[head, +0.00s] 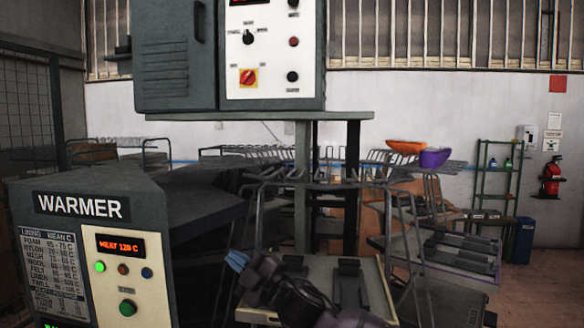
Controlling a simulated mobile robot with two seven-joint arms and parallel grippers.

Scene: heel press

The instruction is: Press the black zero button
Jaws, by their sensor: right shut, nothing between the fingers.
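A grey control cabinet (174,60) with a white panel (270,92) stands at the top centre. On the panel's right side are a black button (293,76) low down, a red button (294,41) above it and another black one (294,3) at the top edge. Their labels are too small to read, so I cannot tell which is the zero button. A black knob (248,38) and a red switch on a yellow plate (249,77) sit further left. My right gripper (237,260), with bluish fingertips, is shut and empty, well below the panel. My left gripper is out of view.
A warmer box (85,206) with a lit display and several buttons stands at the lower left. A shelf (270,116) lies under the cabinet. Metal racks and a tray (375,285) surround my right gripper. Orange (406,147) and purple (434,157) items sit on the right-hand rack.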

